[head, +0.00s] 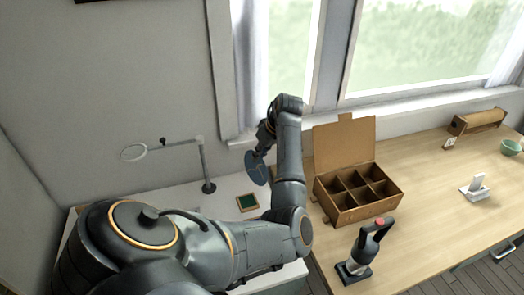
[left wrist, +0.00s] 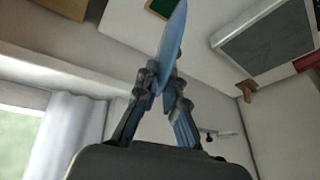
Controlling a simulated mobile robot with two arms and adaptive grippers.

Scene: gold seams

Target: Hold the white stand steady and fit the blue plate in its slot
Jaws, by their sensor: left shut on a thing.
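The blue plate (head: 256,168) is held up in front of the wall below the window's left part, its round face partly showing. In the left wrist view the plate (left wrist: 173,40) shows nearly edge-on between the fingers. My left gripper (head: 263,150) is shut on it; the fingers also show in the left wrist view (left wrist: 162,88). A small white stand (head: 475,192) with a pale upright piece is on the wooden table at the right, well apart from the plate. Whether it has a slot is too small to tell. My right gripper is not in view.
An open cardboard box (head: 345,208) with several compartments stands on the table. A dark tool with a red top (head: 362,255) is in front of it. A magnifier lamp (head: 206,170) and a green square (head: 247,203) are on the white surface. A green bowl (head: 511,147) is far right.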

